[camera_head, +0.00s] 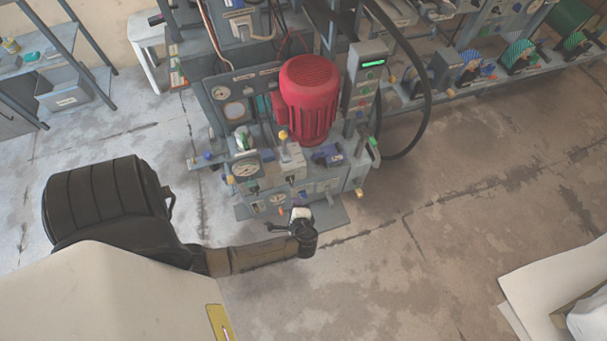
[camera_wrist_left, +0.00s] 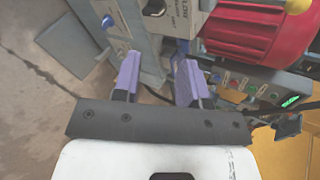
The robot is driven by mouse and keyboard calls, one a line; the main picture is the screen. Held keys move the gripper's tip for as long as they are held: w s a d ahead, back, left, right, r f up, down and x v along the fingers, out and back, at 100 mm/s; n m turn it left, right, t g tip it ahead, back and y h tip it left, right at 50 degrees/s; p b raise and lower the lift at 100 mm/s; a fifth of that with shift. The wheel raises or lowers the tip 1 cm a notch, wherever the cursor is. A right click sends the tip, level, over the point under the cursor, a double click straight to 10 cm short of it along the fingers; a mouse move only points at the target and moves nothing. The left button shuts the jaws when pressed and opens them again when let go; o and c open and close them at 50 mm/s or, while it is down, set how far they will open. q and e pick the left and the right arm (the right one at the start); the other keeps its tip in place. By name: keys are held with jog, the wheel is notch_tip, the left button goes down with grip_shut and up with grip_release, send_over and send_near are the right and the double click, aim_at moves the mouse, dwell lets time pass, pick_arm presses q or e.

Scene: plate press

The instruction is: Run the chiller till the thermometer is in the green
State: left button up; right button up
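A grey machine with a red motor (camera_head: 309,95) stands ahead of my left arm in the head view. My left gripper (camera_head: 301,212) is in front of the machine's base. Its purple fingers (camera_wrist_left: 159,68) are apart and empty. My right gripper is out of view.
A black knob (camera_wrist_left: 154,8) sits on the machine panel near the fingers. A black hose (camera_head: 423,100) loops right of the machine. Shelving (camera_head: 62,50) stands at left, a bench with several fittings at back right.

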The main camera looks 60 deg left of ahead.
aim_at(303, 195)
pick_arm(q)
jog(key=w+f+m+t+y+b, duration=0.3)
jog(key=f+m+b, duration=0.4)
jog(key=f+b, duration=1.55)
jog(key=w+a+f+b, duration=0.1)
jog(key=w+a+f, duration=0.2)
jog(key=a, duration=0.3)
jog(key=w+a+f+b, duration=0.1)
jog(key=w+a+f, duration=0.2)
jog(key=a+f, duration=0.1)
jog(key=shift+a+h, duration=0.3)
jog(key=shift+a, duration=0.6)
jog(key=shift+f, duration=0.1)
grip_shut()
